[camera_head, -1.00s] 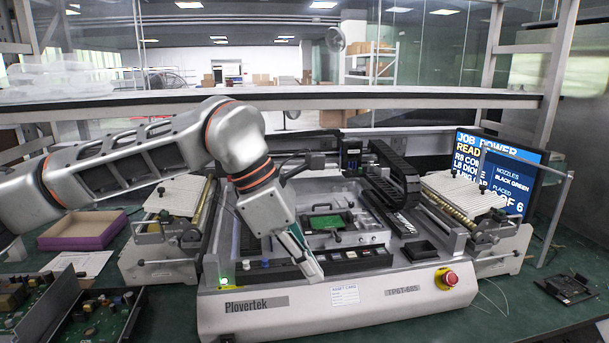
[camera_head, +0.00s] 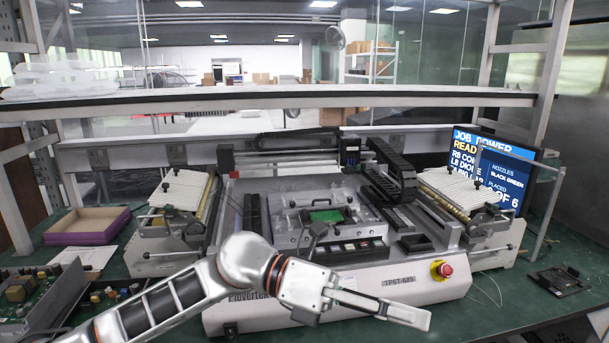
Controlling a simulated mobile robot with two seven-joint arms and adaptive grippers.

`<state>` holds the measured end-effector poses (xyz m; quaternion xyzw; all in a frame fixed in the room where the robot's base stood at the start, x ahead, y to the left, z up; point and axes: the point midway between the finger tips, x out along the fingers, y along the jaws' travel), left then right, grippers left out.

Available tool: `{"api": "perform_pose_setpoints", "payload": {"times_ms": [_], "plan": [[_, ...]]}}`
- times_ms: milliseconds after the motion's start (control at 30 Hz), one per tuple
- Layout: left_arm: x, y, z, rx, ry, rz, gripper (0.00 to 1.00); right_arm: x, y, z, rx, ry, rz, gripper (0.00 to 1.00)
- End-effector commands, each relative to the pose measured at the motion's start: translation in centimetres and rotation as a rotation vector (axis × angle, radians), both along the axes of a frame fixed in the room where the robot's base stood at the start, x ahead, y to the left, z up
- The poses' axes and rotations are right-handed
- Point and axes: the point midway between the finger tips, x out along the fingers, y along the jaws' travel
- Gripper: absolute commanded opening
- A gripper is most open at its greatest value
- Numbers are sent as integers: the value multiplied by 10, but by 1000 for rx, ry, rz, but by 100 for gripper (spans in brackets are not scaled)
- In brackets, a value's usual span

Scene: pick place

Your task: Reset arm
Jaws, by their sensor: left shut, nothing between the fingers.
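My left arm comes in from the lower left, and its gripper (camera_head: 405,315) is in front of the machine's front face, low and near the table's front. The gripper points right and is shut, with nothing in it. The white pick-and-place machine (camera_head: 350,284) stands in the middle of the bench, with a green board (camera_head: 327,215) in its central work area. My forearm hides the left part of the machine's front panel. My right gripper is not in the picture.
A red stop button (camera_head: 445,270) juts from the machine's front right. Feeders (camera_head: 183,190) flank the machine. A purple tray (camera_head: 87,228) and circuit boards (camera_head: 45,303) lie at the left. A small black part (camera_head: 558,281) lies at the right. The green bench top (camera_head: 500,315) is clear at the front right.

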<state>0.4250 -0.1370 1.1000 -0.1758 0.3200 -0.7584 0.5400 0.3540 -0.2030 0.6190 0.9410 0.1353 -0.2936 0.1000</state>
Motion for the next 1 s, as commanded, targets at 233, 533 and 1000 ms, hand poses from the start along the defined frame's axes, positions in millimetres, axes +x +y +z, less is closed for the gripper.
{"api": "perform_pose_setpoints", "payload": {"times_ms": [233,533,1000], "plan": [[28,12,11,-295,465,182,0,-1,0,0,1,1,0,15],[96,77,-46,-567,1048,483,0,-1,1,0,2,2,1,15],[89,233,-297,-825,1931,1071,0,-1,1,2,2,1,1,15]]}}
